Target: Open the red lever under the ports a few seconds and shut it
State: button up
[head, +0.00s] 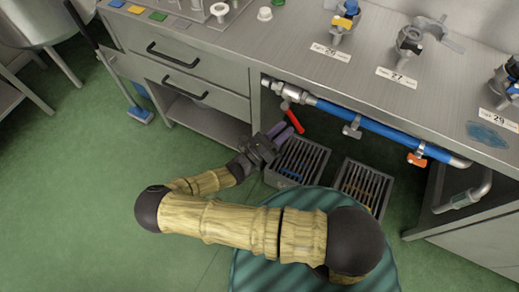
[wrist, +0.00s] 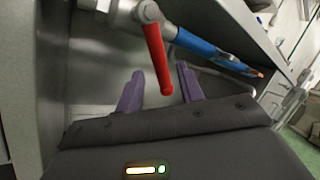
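The red lever (head: 295,120) hangs from a metal valve on the pipe under the bench top. In the wrist view the red lever (wrist: 158,62) slants down, its tip between and beyond the purple fingers as seen there. My gripper (head: 283,133) is just below and left of the lever in the head view. Its two purple fingers are apart in the wrist view (wrist: 160,88), with nothing seen clamped between them. Whether a finger touches the lever cannot be told. The numbered ports, such as the one by label 27 (head: 408,42), stand on the bench top above.
The blue pipe (head: 375,128) runs right from the valve, with a grey handle (head: 352,128) and an orange handle (head: 417,159). Drawers (head: 185,75) are to the left; a blue brush (head: 140,114) stands on open green floor.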

jog(key=v, duration=1)
jog(key=shift+a+b, duration=0.15)
jog(key=shift+b, duration=0.25)
jog(key=shift+s, duration=0.15)
